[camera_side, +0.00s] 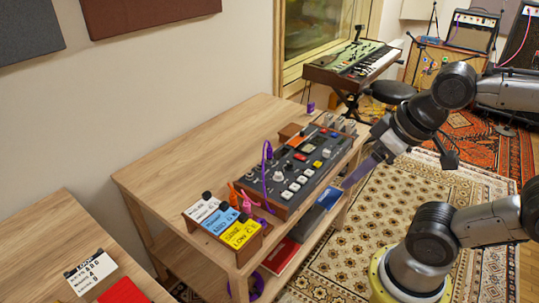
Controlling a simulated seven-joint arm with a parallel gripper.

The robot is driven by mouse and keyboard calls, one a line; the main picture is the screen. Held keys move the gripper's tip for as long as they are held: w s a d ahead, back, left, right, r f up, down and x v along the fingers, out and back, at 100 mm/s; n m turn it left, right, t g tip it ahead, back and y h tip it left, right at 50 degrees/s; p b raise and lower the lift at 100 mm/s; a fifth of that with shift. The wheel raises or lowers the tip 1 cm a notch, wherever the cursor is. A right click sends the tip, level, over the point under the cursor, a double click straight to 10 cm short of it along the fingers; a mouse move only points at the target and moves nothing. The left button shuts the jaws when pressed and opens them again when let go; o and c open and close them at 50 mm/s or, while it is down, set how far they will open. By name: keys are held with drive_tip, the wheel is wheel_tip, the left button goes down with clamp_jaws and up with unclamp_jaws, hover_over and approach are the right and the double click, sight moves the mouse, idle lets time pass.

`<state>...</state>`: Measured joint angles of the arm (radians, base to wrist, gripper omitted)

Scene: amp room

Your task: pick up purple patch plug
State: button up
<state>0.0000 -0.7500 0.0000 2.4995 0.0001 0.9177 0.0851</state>
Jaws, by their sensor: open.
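A purple patch cable (265,172) stands up in a loop at the left end of the dark mixer-like device (300,160) on the wooden table. Its lower end runs down toward orange and pink plugs (246,205) beside the label boxes. I cannot tell exactly where its plug ends are. A small purple piece (310,107) is at the table's back edge. My gripper (362,170) is open at the table's right edge, right of the device and apart from the purple cable. Its fingers point down and left, and the gap between them is hard to see.
White, blue and yellow label boxes (220,221) stand at the table's front left. Red and blue flat items lie on the shelf below. A second table (60,235) with a white card is at the lower left. The table's left part (180,165) is clear.

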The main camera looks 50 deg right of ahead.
drive_tip(key=w+d+r+m, duration=0.2)
drive_tip(key=w+r+m, duration=0.5)
drive_tip(key=w+r, duration=0.45)
drive_tip(key=m+g, duration=0.5)
drive_tip(key=m, duration=0.5)
hover_over(270, 149)
drive_tip(key=f, duration=2)
drive_tip(key=w+f, duration=0.1)
drive_tip(key=f, duration=0.9)
drive_tip(key=shift+d+f, duration=0.2)
drive_tip(key=shift+s+f, duration=0.15)
drive_tip(key=shift+f, duration=1.35)
drive_tip(key=shift+s+f, duration=0.1)
drive_tip(key=shift+f, duration=1.4)
